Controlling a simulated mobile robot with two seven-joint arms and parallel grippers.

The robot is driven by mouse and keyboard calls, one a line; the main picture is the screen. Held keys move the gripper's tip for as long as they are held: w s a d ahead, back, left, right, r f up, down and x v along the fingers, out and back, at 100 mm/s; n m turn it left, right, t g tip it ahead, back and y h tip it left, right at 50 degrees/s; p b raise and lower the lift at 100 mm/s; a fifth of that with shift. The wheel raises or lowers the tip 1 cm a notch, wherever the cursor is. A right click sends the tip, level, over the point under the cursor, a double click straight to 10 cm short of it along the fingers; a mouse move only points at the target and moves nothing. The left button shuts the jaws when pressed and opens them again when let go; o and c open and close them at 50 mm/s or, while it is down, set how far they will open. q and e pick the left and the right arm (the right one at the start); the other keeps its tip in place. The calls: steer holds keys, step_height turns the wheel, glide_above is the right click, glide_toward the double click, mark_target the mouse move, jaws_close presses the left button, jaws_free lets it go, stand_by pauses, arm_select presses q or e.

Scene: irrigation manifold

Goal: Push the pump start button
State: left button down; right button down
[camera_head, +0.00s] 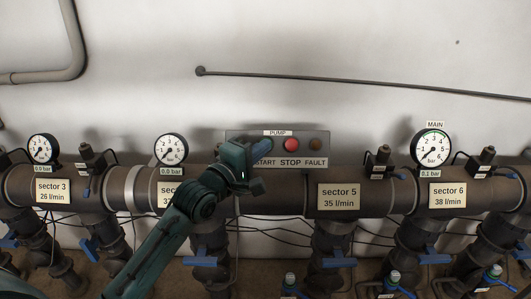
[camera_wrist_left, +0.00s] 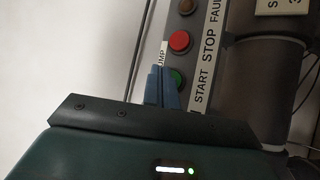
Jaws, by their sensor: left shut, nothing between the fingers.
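The pump panel (camera_head: 322,150) is a grey box on the wall with a red button (camera_head: 291,145) labelled STOP and a dark brown fault lamp (camera_head: 316,145). The green start button (camera_wrist_left: 177,77) shows in the left wrist view, partly covered by the blue fingertips. In the head view my left gripper (camera_head: 262,147) hides it. My left gripper (camera_wrist_left: 163,75) is shut and empty, with its tips right beside or over the green button. Whether they touch it I cannot tell. My right gripper is not in view.
A thick horizontal pipe (camera_head: 275,196) runs below the panel, with sector labels and pressure gauges. The main gauge (camera_head: 431,147) stands at the right. Blue valve handles (camera_head: 338,263) stick out below. The wall above is mostly clear.

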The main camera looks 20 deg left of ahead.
arm_select(q)
steer(key=shift+w+a+f, duration=0.15)
steer(key=shift+w+f, duration=0.15)
steer(key=shift+w, duration=0.3)
stand_by(0.7)
stand_by(1.0)
steer(key=shift+w, duration=0.1)
steer(key=shift+w+a+f, duration=0.1)
steer(key=shift+w+f, duration=0.1)
steer(key=shift+w, duration=0.05)
stand_by(0.4)
